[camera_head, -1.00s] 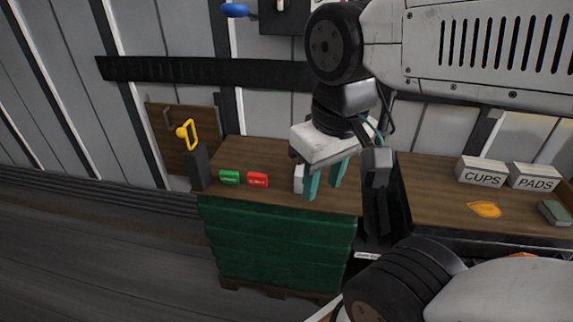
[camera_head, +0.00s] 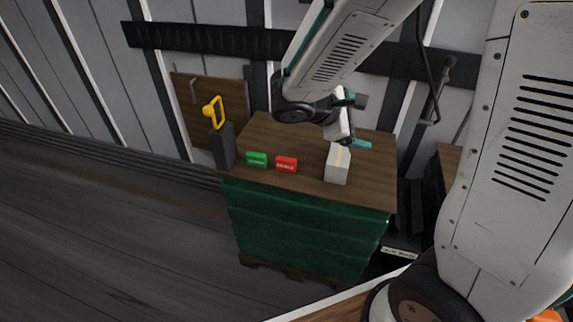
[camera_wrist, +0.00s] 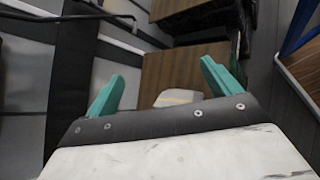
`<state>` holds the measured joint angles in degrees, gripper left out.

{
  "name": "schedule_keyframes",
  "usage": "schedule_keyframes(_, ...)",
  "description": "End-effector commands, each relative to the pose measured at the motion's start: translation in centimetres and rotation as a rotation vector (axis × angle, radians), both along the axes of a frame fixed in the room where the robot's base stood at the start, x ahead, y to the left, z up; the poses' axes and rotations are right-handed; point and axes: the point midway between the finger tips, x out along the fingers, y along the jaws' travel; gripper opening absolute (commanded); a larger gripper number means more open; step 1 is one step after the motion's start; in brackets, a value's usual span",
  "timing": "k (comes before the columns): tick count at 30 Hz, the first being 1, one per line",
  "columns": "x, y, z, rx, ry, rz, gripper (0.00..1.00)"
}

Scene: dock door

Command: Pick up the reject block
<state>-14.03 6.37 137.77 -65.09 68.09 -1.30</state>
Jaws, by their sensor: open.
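The reject block, a small red block with blurred white lettering (camera_head: 286,165), lies on the wooden top of a green-sided stand (camera_head: 305,228). A green block (camera_head: 256,159) is just left of it, and a white box (camera_head: 338,166) stands to its right. My gripper (camera_wrist: 162,78) is open, its two teal fingers spread with nothing between them. In the head view it is above and behind the white box, up and right of the red block, tilted sideways. The wrist view shows wooden top (camera_wrist: 180,70) and part of a whitish box (camera_wrist: 172,97); the red block is not visible there.
A dark grey post with a yellow handle (camera_head: 214,112) stands at the stand's left edge, by a brown board (camera_head: 190,105). A ribbed wall with a black rail (camera_head: 200,43) is behind. Bare wooden top lies behind the blocks.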

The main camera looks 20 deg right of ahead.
Motion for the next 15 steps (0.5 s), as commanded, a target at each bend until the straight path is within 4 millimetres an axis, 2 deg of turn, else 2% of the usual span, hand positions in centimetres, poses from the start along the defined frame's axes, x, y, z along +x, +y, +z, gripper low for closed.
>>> schedule_keyframes(1,1.9,0.7,-1.8,-0.059,0.053,0.094,0.89)
schedule_keyframes(3,4.5,1.9,-3.9,-0.137,0.112,0.228,0.89)
schedule_keyframes(5,6.6,3.1,-6.0,-0.198,0.161,0.347,0.89)
schedule_keyframes(9,10.5,6.9,-11.8,-0.319,0.274,0.627,0.89)
schedule_keyframes(15,12.9,12.0,-19.5,-0.422,0.392,0.947,0.89)
